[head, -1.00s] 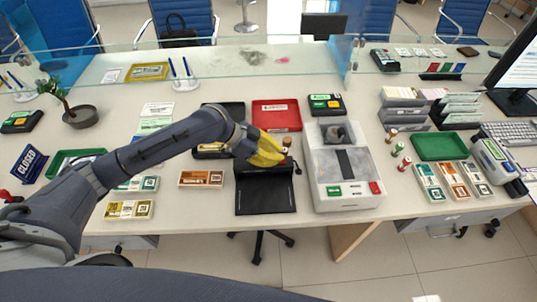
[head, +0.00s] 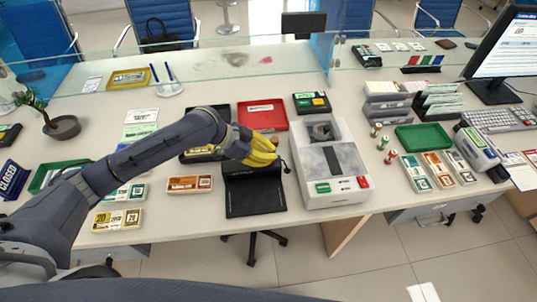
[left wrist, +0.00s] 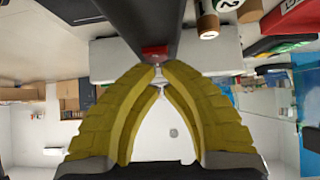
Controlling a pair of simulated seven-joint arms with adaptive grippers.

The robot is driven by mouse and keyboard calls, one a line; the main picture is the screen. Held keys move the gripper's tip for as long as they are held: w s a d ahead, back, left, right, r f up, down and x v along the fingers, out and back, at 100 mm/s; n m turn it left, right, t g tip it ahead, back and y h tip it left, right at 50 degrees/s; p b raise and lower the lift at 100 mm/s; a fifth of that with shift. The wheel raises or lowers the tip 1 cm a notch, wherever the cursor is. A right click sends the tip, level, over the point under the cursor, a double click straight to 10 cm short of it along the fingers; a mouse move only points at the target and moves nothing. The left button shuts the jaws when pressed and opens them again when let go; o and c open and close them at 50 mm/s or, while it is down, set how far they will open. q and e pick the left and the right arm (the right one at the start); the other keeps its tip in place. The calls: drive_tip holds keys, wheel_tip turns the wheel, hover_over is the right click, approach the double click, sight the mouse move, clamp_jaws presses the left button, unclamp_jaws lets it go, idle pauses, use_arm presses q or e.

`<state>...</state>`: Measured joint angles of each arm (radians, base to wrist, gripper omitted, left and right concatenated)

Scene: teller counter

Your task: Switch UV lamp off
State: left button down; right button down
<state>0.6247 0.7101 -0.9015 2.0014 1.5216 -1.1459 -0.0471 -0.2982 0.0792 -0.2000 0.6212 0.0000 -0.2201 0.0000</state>
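The UV lamp (head: 254,192) is a black unit with a flat dark base, standing in the middle of the counter. My left gripper (head: 277,158), with yellow fingers, is over the back of the lamp and hides much of its upper part. In the left wrist view, a dark bar that looks like the lamp's hood (left wrist: 150,22) runs down from the top edge. A small red switch (left wrist: 155,51) sits at its near end. The left fingertips (left wrist: 157,68) are together just by the switch; I cannot tell whether they touch it. My right gripper is out of view.
A grey-white machine (head: 334,175) stands close on the lamp's right. A red tray (head: 262,112) lies behind it. Bundles of banknotes (head: 190,184) lie to the left. A glass screen (head: 220,55) crosses the back. The counter in front of the lamp is narrow.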

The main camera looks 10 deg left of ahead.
use_arm(q)
drive_tip(key=r, duration=0.4)
drive_tip(key=shift+a+r, duration=0.2)
drive_tip(key=shift+a, duration=0.1)
drive_tip(key=v, duration=0.9)
drive_tip(key=shift+s+a+f, duration=0.15)
drive_tip(key=shift+s+a, duration=0.15)
drive_tip(key=shift+a, duration=0.2)
